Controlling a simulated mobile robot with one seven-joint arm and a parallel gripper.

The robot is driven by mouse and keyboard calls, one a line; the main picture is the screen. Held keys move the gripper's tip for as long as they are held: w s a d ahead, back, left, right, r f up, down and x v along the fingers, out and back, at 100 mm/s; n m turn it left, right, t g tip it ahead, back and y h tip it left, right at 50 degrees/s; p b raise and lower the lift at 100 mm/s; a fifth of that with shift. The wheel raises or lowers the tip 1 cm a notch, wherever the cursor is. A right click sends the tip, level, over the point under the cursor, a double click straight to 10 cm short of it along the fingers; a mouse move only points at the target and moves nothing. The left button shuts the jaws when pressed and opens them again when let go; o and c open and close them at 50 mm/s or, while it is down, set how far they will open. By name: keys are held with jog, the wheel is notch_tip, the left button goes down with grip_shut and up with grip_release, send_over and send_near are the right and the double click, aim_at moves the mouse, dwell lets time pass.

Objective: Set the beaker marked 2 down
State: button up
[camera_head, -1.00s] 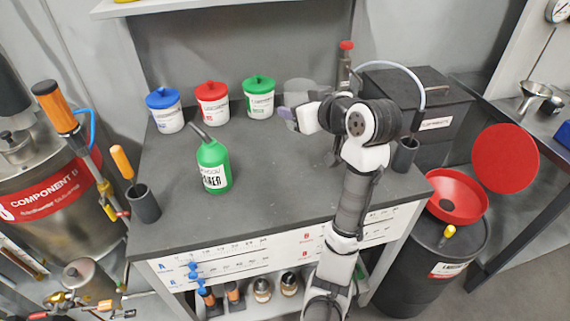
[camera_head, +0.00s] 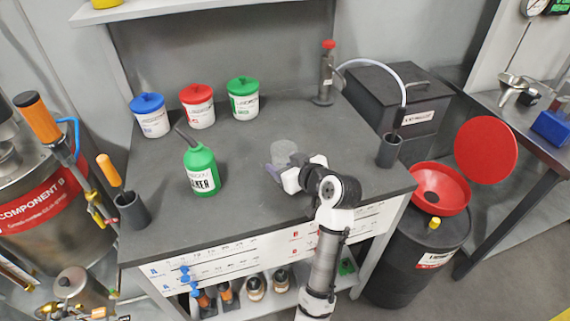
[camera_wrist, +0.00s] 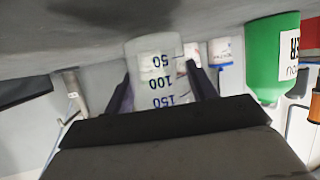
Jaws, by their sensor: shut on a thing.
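A clear beaker (camera_head: 285,151) stands out faintly against the grey bench top (camera_head: 238,212), right of the green bottle. My gripper (camera_head: 279,168) is shut on it from the front right side. The wrist view is upside down and shows the beaker (camera_wrist: 155,65) between both fingers, with the marks 50, 100 and 150 in dark print. The beaker looks upright. Its base is close to the bench surface; I cannot tell whether it touches. No figure 2 shows on the beaker.
A green bottle (camera_head: 202,172) with a spout stands to the left. Blue, red (camera_head: 198,108) and green lidded tubs stand at the back. A burette-like stand (camera_head: 325,80) is behind, a black box (camera_head: 395,100) and dark cup (camera_head: 389,152) at right. Bench around the beaker is clear.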

jog(key=shift+f, duration=0.35)
jog(key=shift+f, duration=0.1)
jog(key=shift+f, duration=0.15)
jog(key=o, duration=1)
jog(key=shift+o, duration=0.2)
jog(key=shift+r, duration=0.2)
